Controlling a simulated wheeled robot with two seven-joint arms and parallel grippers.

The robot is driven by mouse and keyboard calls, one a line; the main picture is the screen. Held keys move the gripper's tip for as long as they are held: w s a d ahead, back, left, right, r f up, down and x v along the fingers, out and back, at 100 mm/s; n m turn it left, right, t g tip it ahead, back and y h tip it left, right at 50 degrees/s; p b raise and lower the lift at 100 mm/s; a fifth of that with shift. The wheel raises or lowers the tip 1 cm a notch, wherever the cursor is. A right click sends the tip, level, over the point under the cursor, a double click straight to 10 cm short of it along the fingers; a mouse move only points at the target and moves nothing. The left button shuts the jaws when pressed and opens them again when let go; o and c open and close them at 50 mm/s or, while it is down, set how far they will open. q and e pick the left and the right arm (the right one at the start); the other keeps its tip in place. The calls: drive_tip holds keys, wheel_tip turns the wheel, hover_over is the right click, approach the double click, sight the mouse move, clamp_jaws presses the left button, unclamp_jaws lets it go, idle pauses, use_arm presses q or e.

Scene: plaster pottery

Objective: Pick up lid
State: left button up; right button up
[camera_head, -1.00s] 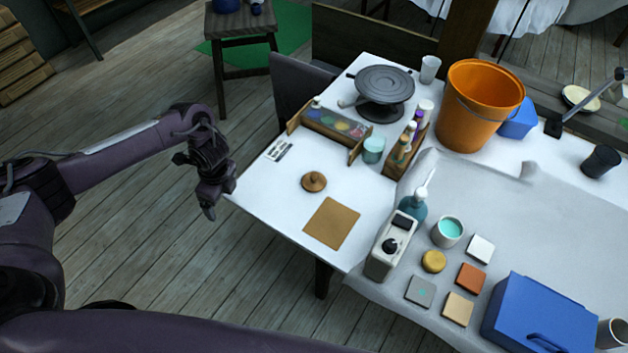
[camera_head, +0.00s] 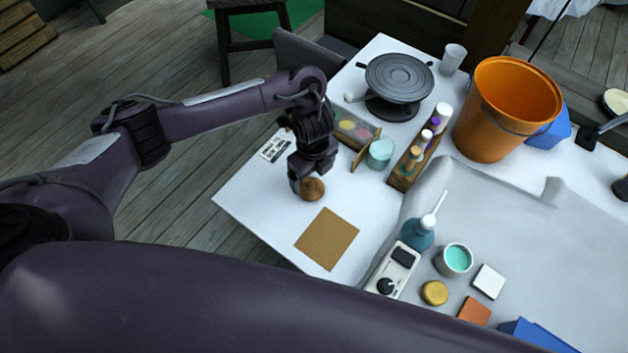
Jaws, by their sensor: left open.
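The lid (camera_head: 314,190) is a small round brown piece lying on the white table, just behind a flat brown square (camera_head: 327,239). My left gripper (camera_head: 299,186) points down right at the lid and covers its upper left part and its knob. The gripper is open; I cannot tell whether its fingers touch the lid. My right gripper is not in view.
A paint box (camera_head: 355,128), a teal jar (camera_head: 380,153) and a bottle rack (camera_head: 416,160) stand behind and right of the lid. A grey turntable (camera_head: 398,78) and an orange bucket (camera_head: 505,110) stand farther back. The table's front left corner is bare.

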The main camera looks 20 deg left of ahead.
sight(311, 184)
use_arm(q)
drive_tip(key=f, duration=0.1)
drive_tip(key=f+b, duration=0.1)
drive_tip(key=f, duration=0.1)
drive_tip(key=shift+s+a+f+b, duration=0.2)
drive_tip(key=shift+s+f+b, duration=0.1)
drive_tip(key=shift+f+b, duration=0.1)
drive_tip(key=shift+w+f, duration=0.15)
drive_tip(key=shift+f, duration=0.4)
drive_tip(key=shift+w+f, duration=0.15)
drive_tip(key=shift+f, duration=0.4)
drive_tip(key=shift+s, duration=0.1)
drive_tip(key=c, duration=1.1)
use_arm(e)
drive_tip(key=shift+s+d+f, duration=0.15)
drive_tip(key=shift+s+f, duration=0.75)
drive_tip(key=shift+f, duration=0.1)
